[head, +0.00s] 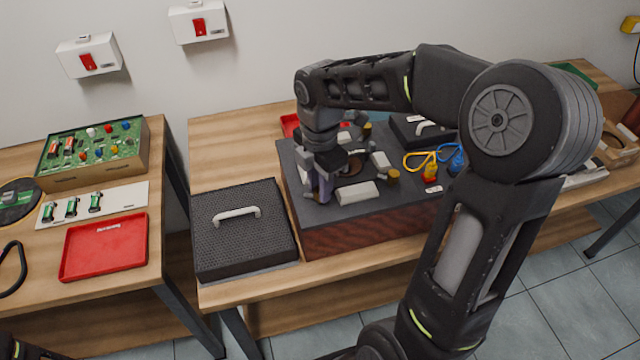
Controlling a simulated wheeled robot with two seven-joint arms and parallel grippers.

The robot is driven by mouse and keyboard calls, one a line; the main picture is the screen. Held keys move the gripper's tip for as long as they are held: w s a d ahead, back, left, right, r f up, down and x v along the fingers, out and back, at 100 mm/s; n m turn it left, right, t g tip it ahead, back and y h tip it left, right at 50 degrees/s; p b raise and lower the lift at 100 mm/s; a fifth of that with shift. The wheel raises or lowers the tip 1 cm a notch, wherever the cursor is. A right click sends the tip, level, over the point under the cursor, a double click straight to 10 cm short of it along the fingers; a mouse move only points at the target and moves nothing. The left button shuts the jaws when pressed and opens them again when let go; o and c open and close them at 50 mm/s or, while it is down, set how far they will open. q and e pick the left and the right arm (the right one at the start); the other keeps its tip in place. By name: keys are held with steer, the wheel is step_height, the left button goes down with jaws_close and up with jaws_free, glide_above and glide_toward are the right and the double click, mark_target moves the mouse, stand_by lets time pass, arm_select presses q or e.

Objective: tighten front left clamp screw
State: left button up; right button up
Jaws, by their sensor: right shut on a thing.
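The hi-fi unit (370,228) has a dark top and wood-grain sides and stands on the middle bench. On its top, white clamp blocks (357,193) sit around a dark round opening (351,166). Brass-coloured knob-like screws (393,177) show at the right and at the back of this group. My right gripper (322,190) points down at the front left of the group, left of the front white block. It is shut on the front left clamp screw, which its fingers and wrist hide. My left gripper is out of view.
A black perforated cover (243,240) with a white handle lies left of the unit. Yellow and blue cables (428,164) lie at its right. The left bench holds a green circuit board (95,143) and a red tray (105,248). My right arm hides the unit's right end.

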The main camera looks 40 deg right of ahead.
jaws_close()
steer(key=shift+m, duration=0.4)
steer(key=m, duration=0.4)
steer(key=shift+b, duration=0.4)
steer(key=m+b, duration=0.1)
steer(key=m, duration=0.5)
steer(key=shift+m, duration=0.3)
steer(key=m, duration=0.5)
steer(key=shift+b, duration=0.35)
steer(key=m, duration=0.5)
steer(key=shift+m, duration=0.3)
